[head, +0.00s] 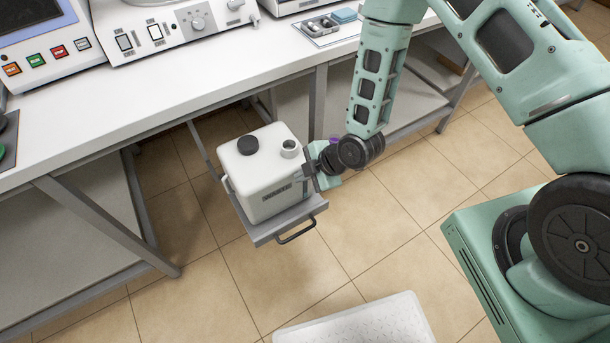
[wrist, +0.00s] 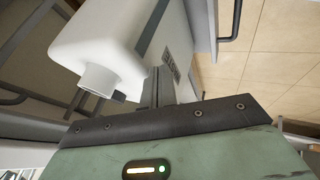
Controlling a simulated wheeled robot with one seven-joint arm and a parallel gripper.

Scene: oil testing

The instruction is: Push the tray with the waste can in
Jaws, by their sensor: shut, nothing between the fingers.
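The white waste can (head: 262,172) has a black cap (head: 248,144) and a short open neck. It stands upright on the grey tray (head: 262,236), which is pulled out from under the bench and has a dark handle (head: 297,231) at its front. My gripper (head: 308,168) is shut and empty at the can's right side, close to its front corner; I cannot tell whether it touches. In the wrist view the fingers (wrist: 158,88) are close to the can (wrist: 110,38), and the tray's handle (wrist: 231,20) shows at the upper right. The tray's far end is hidden behind the can.
The white bench (head: 180,85) holds instruments and a small tray (head: 325,27). Its grey slanted leg (head: 108,225) stands left of the pulled-out tray. A white perforated-looking step or box (head: 360,322) is on the floor in front. The tiled floor between is clear.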

